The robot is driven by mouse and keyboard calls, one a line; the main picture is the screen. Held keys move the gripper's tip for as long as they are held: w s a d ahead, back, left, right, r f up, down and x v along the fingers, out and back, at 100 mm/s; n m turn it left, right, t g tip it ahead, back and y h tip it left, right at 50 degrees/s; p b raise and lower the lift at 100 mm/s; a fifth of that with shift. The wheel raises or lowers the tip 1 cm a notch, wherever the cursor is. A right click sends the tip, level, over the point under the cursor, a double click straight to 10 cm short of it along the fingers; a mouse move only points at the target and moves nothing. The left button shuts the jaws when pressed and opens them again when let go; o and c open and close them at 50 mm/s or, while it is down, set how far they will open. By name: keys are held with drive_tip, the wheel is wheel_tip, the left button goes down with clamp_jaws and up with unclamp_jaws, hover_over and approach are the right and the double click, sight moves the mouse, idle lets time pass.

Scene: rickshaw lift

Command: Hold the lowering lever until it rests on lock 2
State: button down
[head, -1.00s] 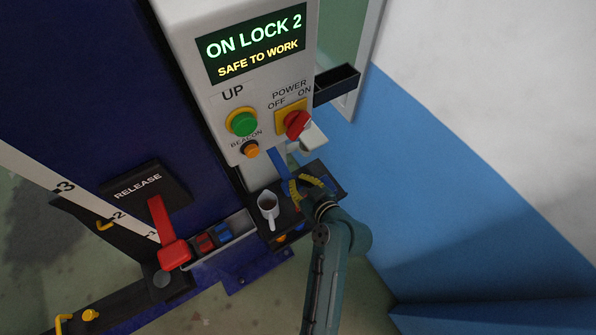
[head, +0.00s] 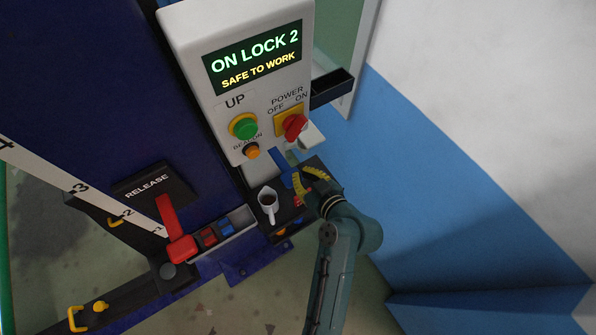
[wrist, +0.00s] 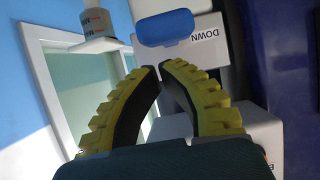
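The blue lowering lever (head: 281,164) sticks out below the control box in the head view. In the wrist view its rounded blue end (wrist: 165,27) lies beside the DOWN label (wrist: 208,38). My gripper (head: 309,176) is just right of the lever in the head view. In the wrist view its yellow-ridged fingers (wrist: 159,70) have their tips close together, with nothing visible between them. The lever end is beyond the tips, apparently apart from them. The display (head: 255,58) reads ON LOCK 2, SAFE TO WORK.
The box carries a green UP button (head: 244,126), an orange beacon button (head: 252,151) and a red power switch (head: 294,126). A red release lever (head: 178,240) is left. A bottle (wrist: 92,20) stands on a small ledge.

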drive_tip(key=v, duration=0.8)
drive_tip(key=shift+a+r, duration=0.1)
idle(0.4)
wheel_tip(320, 180, up, 26)
drive_tip(key=w+m+t+h, duration=0.2)
drive_tip(key=m+t+h, duration=0.1)
drive_tip(key=t+h, duration=0.3)
drive_tip(key=s+r+m+t+p, duration=0.2)
drive_tip(key=r+p, duration=0.4)
drive_tip(key=r, duration=0.7)
drive_tip(key=s+d+r+m+t+h+p, duration=0.1)
drive_tip(key=s+r+t+p, duration=0.2)
drive_tip(key=r+p, duration=0.4)
wheel_tip(320, 180, up, 6)
drive_tip(key=shift+s+d+r+m+p, duration=0.2)
drive_tip(key=shift+s+m+p, duration=0.15)
drive_tip(key=shift+s, duration=0.25)
